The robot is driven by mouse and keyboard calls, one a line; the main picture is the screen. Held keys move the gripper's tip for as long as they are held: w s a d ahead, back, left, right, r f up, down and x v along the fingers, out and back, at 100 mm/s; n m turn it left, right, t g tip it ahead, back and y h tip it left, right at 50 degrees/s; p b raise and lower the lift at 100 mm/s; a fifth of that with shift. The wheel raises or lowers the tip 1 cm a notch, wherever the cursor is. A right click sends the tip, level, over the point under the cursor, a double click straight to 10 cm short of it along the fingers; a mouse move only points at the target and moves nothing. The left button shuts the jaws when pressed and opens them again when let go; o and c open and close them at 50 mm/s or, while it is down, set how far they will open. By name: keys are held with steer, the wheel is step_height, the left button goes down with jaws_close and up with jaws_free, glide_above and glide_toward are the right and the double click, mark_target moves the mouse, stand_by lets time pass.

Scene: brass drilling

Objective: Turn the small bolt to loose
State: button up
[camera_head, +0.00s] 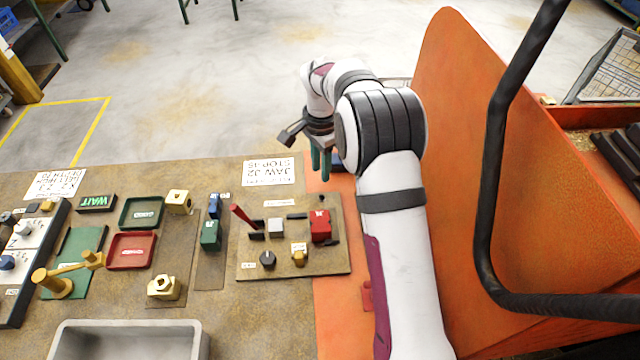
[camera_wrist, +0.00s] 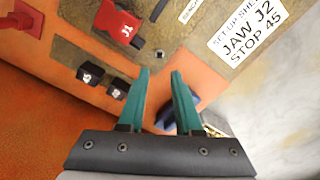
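My gripper (camera_head: 320,167) hangs above the far right corner of a brown fixture plate (camera_head: 290,268), near the table's far edge. In the wrist view its two teal fingers (camera_wrist: 160,85) are apart with nothing held between them. A red block (camera_head: 320,226) sits at the plate's right side; it also shows in the wrist view (camera_wrist: 116,22) with a white marking. A small dark round piece (camera_head: 321,198) stands just beyond it, also in the wrist view (camera_wrist: 160,53). I cannot tell for sure whether this is the small bolt. No readable "loose" mark shows.
A red lever (camera_head: 242,216), a black knob (camera_head: 267,260) and a brass piece (camera_head: 299,255) are on the plate. A sign (camera_head: 269,172) lies beyond it. A dark blue object (camera_wrist: 178,112) lies below the fingers. An orange machine panel (camera_head: 470,150) rises at right.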

mark_target(321, 196)
step_height(321, 196, down, 10)
steer(key=shift+r, duration=0.15)
jaws_close()
